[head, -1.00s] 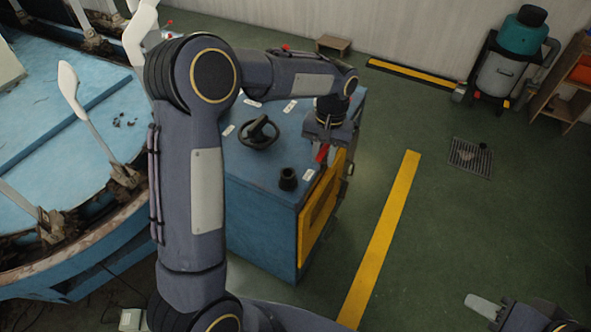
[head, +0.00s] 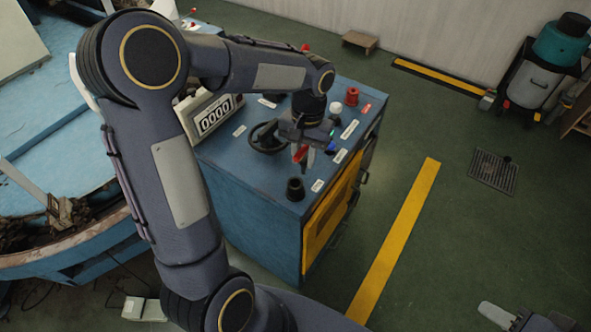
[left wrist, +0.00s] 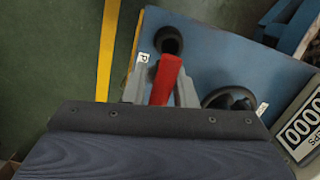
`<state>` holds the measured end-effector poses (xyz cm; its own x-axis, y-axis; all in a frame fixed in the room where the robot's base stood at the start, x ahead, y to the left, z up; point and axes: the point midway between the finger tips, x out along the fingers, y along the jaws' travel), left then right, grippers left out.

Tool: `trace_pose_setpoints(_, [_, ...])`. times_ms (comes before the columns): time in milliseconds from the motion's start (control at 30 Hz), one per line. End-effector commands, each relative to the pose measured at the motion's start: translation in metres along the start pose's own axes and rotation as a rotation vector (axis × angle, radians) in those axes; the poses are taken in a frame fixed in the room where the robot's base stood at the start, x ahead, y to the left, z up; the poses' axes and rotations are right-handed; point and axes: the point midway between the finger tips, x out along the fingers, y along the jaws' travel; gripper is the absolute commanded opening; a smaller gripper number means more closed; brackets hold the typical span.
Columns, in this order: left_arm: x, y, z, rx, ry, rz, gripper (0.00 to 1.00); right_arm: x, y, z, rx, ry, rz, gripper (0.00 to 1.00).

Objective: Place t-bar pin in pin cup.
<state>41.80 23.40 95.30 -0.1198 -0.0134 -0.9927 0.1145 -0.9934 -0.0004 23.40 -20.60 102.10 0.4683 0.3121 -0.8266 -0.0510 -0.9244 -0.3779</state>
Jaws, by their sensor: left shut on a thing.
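The red t-bar pin (head: 300,154) is held in my left gripper (head: 306,155), above the blue cabinet top. In the left wrist view the pin (left wrist: 165,78) lies between the two grey fingers of my left gripper (left wrist: 161,88), pointing towards the cup. The black pin cup (head: 295,189) stands on the cabinet top near its front corner, and also shows in the left wrist view (left wrist: 169,42) just beyond the pin. Pin and cup look apart in the head view. The pin's crossbar cannot be made out. My right gripper (head: 498,316) is partly visible at the bottom right, its opening unclear.
The blue cabinet (head: 245,190) carries a black handwheel (head: 264,138), a counter display (head: 214,117), a red knob (head: 352,96) and a white knob (head: 336,108). A blue round machine (head: 60,225) stands at left.

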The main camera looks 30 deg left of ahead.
Motion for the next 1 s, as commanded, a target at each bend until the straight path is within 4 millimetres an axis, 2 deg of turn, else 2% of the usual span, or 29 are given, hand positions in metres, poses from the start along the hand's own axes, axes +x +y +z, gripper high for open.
trace_pose_setpoints(300, [0.028, -0.017, 0.011, -0.001, -0.002, 0.000, 0.00, -0.001, -0.001, -0.001, 0.000, 0.000, 0.000, 0.40])
trace_pose_setpoints(500, [0.054, -0.015, 0.007, 0.002, -0.002, 0.000, 0.00, -0.001, 0.000, 0.000, 0.000, 0.000, 0.000, 0.40])
trace_pose_setpoints(1000, [0.063, -0.015, 0.005, 0.001, 0.001, 0.000, 0.00, 0.005, 0.002, 0.002, 0.000, 0.000, 0.000, 0.40])
